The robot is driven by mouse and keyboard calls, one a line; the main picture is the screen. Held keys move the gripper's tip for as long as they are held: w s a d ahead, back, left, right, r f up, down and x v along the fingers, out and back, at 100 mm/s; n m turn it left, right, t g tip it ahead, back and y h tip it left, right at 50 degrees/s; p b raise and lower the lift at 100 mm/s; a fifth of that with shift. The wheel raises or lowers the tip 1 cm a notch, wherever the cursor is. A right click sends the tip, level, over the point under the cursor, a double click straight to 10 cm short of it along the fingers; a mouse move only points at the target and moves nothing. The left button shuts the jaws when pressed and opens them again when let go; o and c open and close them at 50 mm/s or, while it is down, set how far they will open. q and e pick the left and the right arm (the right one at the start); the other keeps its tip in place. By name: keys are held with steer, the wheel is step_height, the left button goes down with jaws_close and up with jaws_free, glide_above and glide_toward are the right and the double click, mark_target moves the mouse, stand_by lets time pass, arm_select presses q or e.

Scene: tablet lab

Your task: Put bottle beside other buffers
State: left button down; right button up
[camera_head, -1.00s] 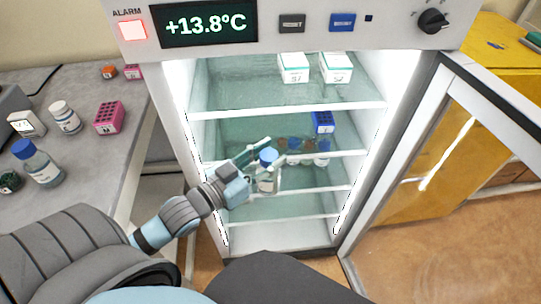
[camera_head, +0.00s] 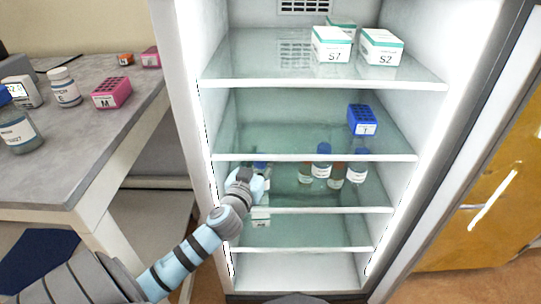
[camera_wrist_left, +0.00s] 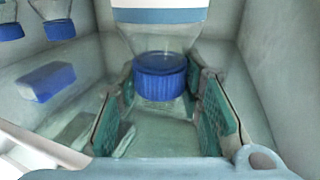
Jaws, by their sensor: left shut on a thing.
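My left gripper (camera_head: 258,180) is inside the fridge, at the left end of the shelf with the buffer bottles. It is shut on a clear bottle with a blue cap. In the left wrist view the bottle's cap (camera_wrist_left: 160,77) and shoulder sit between the two fingers (camera_wrist_left: 168,100). In the head view the gripper mostly hides this bottle. Several other buffer bottles stand to its right, including a blue-capped one (camera_head: 322,162) and another blue-capped one (camera_head: 357,168), with brownish ones beside them. Whether the held bottle touches the shelf cannot be told. My right gripper is not in view.
A blue rack (camera_head: 362,120) and white boxes (camera_head: 332,45) are on the shelves above. The fridge's left wall is close to my gripper. The fridge door stands open at right. The bench (camera_head: 120,130) at left holds a pink rack (camera_head: 111,93) and bottles.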

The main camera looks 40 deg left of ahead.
arm_select(q)
steer(key=shift+x, duration=1.05)
steer(key=w, duration=0.1)
steer(key=w+a+f+b, duration=0.1)
steer(key=w, duration=0.1)
steer(key=shift+f, duration=0.25)
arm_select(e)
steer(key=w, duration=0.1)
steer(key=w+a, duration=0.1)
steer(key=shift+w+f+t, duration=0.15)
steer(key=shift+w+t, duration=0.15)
arm_select(q)
steer(key=c, duration=1.1)
jaws_free()
steer(key=shift+w, duration=0.1)
